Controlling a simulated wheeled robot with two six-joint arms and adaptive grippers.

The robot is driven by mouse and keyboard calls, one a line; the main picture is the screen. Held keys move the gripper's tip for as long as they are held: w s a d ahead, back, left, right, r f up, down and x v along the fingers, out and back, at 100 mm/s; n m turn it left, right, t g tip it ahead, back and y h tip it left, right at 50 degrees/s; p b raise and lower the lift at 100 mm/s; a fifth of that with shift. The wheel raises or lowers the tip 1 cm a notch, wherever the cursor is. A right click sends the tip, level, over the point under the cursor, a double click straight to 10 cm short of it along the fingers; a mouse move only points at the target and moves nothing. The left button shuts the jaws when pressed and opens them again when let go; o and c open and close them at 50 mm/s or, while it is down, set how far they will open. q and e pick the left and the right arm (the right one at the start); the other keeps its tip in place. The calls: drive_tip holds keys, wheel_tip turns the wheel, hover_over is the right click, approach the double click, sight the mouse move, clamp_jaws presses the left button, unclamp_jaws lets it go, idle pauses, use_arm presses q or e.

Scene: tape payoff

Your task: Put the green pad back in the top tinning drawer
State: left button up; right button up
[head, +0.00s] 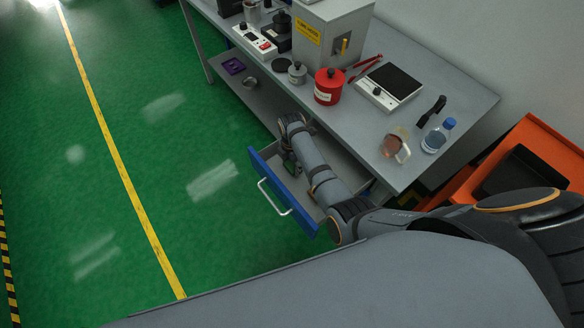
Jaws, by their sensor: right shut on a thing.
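The blue-fronted drawer (272,190) under the workbench stands open, with a pale handle on its front. My right arm reaches over it from the right, the wrist bent down near the drawer's far left corner. My right gripper (291,162) points down just inside the drawer's front panel and is shut on a small green pad (288,168). The pad is mostly hidden by the gripper, and I cannot tell whether it touches the drawer floor. The drawer's grey inside (342,158) shows beyond my forearm. My left gripper is out of view.
The grey workbench (440,95) carries a red canister (328,87), a scale (390,86), a glass mug (395,145) and a blue-capped bottle (438,136). An orange bin (540,135) stands right. The green floor left of the drawer is clear.

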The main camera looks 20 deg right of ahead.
sight(292, 165)
drive_tip(key=shift+w, duration=0.1)
drive_tip(key=shift+f, duration=0.15)
drive_tip(key=o, duration=1.1)
wheel_tip(292, 165, up, 12)
drive_tip(key=p, duration=1.4)
drive_tip(key=shift+r, duration=0.2)
drive_tip(key=shift+f, duration=0.1)
